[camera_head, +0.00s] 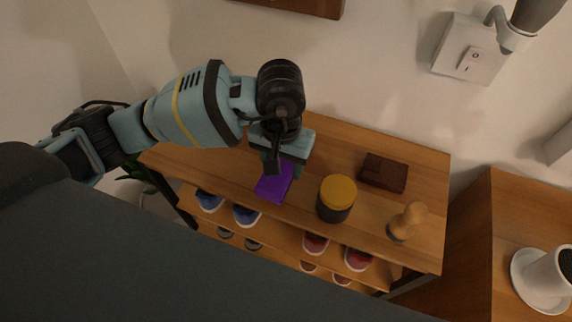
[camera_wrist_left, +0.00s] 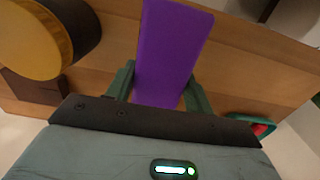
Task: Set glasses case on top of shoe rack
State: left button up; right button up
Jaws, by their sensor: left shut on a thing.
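The purple glasses case (camera_head: 274,188) is at the top board of the wooden shoe rack (camera_head: 220,166), left of its middle. My left gripper (camera_head: 284,170) is above it with its fingers pointing down and is shut on it. In the left wrist view the purple case (camera_wrist_left: 172,50) sits between the two teal fingers of my left gripper (camera_wrist_left: 158,92). Whether the case touches the board or hangs just above it, I cannot tell. My right gripper is not in view.
On the rack top stand a jar with a yellow lid (camera_head: 337,194), a dark brown box (camera_head: 383,173) and a wooden brush (camera_head: 408,221). Shoes (camera_head: 246,215) fill the lower shelves. A cup on a saucer (camera_head: 541,278) stands on another cabinet at right.

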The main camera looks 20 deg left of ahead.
aim_at(286, 168)
pick_arm(q)
jog(key=shift+w+d, duration=0.1)
jog(key=shift+w, duration=0.35)
jog(key=shift+w, duration=0.3)
notch_tip(286, 168, down, 3)
jog(key=shift+f, duration=0.15)
jog(key=shift+w+f, duration=0.1)
jog(key=shift+f, duration=0.05)
jog(key=shift+f, duration=0.1)
jog(key=shift+f, duration=0.15)
jog(key=o, duration=1)
jog(key=shift+r, duration=0.2)
